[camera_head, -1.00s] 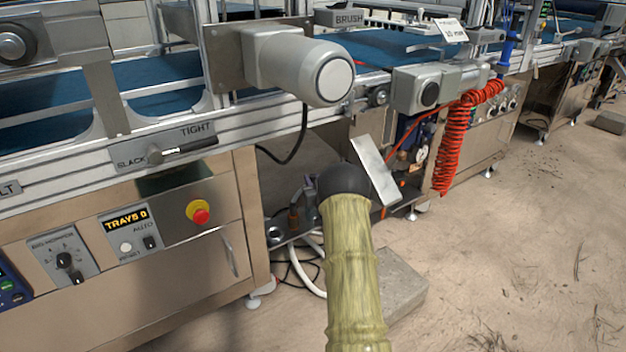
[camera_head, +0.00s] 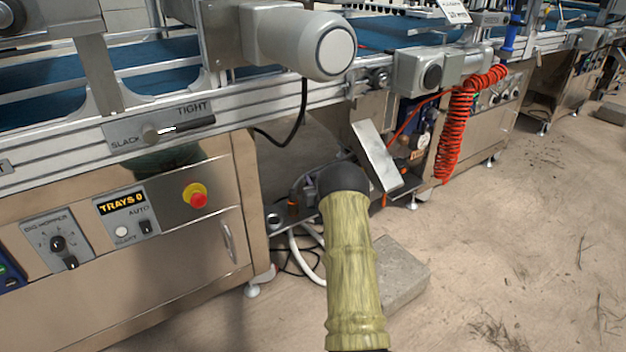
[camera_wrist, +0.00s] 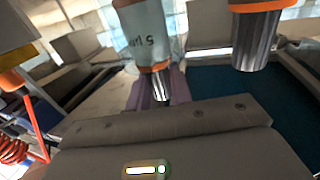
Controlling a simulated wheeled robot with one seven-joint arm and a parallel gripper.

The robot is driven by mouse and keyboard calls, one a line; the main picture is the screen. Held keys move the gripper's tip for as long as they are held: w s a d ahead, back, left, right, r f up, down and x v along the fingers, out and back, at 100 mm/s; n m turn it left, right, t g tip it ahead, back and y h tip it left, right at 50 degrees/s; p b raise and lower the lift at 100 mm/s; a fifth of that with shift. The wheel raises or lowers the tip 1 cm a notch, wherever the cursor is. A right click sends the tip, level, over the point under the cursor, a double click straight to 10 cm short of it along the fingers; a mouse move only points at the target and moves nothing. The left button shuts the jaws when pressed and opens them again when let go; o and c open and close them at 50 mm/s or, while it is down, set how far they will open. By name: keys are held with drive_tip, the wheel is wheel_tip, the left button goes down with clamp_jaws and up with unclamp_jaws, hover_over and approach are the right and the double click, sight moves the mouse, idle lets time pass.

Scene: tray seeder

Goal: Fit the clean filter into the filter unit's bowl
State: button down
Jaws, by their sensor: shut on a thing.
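In the wrist view a pale cylindrical filter (camera_wrist: 144,34) has an orange end band and a "5 µm" label that reads upside down. A dark metal part shows below the band. My gripper (camera_wrist: 158,86) is shut on the filter, with purplish fingers at either side. A steel cylinder with an orange collar (camera_wrist: 256,38) stands apart to the right; I cannot tell whether it belongs to the filter unit. In the head view my sleeved arm reaches to the low gap in the machine and hides most of the gripper and filter. The bowl cannot be made out.
A tilted metal plate (camera_head: 376,156) and a red coiled hose (camera_head: 459,125) are right of my arm. A grey block (camera_head: 402,274) lies on the floor. The left cabinet (camera_head: 110,290) and a motor housing (camera_head: 300,42) border the gap. Floor at right is open.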

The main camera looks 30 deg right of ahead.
idle(0.8)
drive_tip(key=c, duration=1.5)
unclamp_jaws()
drive_tip(key=shift+o, duration=0.5)
drive_tip(key=o, duration=0.5)
drive_tip(key=p+v, duration=0.8)
drive_tip(key=v, duration=0.9)
drive_tip(key=shift+s+a+r, duration=0.1)
drive_tip(key=shift+s, duration=0.1)
